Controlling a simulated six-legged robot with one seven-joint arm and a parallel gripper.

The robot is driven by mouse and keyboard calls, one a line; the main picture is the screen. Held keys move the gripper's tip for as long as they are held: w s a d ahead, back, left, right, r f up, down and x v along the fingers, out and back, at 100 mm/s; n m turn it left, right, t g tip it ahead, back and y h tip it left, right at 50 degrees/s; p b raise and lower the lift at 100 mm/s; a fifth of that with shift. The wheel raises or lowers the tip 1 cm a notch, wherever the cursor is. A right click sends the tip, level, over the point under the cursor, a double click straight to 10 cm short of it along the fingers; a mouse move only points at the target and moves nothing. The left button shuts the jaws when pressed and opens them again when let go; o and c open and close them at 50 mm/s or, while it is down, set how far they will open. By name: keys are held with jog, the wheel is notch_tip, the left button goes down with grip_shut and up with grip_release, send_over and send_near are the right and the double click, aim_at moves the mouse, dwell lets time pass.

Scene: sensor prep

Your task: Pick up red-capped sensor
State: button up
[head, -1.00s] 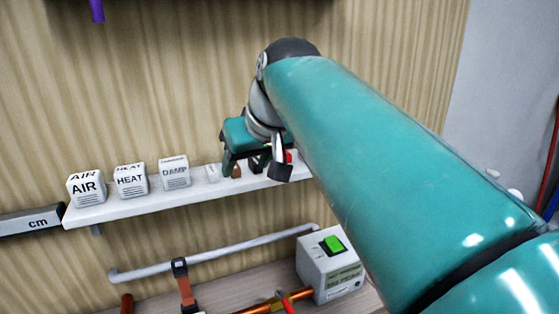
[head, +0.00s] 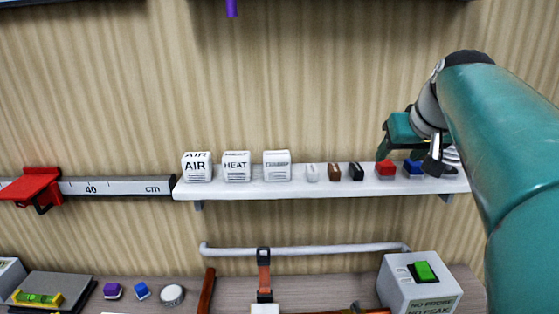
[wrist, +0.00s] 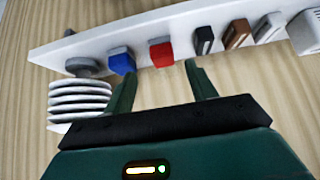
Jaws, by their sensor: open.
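The red-capped sensor (head: 385,168) stands on the white wall shelf (head: 320,187), between a dark sensor (head: 356,172) and a blue-capped one (head: 413,168). It also shows in the wrist view (wrist: 161,53), ahead of my gripper (wrist: 159,68) and roughly between its two fingers. The fingers are apart with nothing between them, and a gap to the sensor seems to remain. In the head view my gripper (head: 409,157) hangs at the shelf's right part, close to the red and blue sensors.
White and brown sensors (head: 334,172) and white AIR (head: 197,167) and HEAT (head: 236,167) blocks stand left along the shelf. A ribbed white stack (wrist: 80,100) is near my gripper's left finger. Below are a pipe (head: 305,249) and a green-button box (head: 420,285).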

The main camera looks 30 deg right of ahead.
aim_at(386, 163)
jog(key=x, duration=0.3)
jog(key=shift+w+f, duration=0.15)
jog(key=shift+w, duration=0.4)
jog(key=shift+w+d+f, duration=0.15)
jog(key=shift+d+f, duration=0.1)
jog(key=shift+f, duration=0.3)
jog(key=shift+w, duration=0.2)
jog(key=shift+s, duration=0.2)
jog(key=shift+c, duration=0.7)
jog(key=shift+w, duration=0.15)
jog(key=c, duration=0.9)
jog(key=shift+c, duration=0.2)
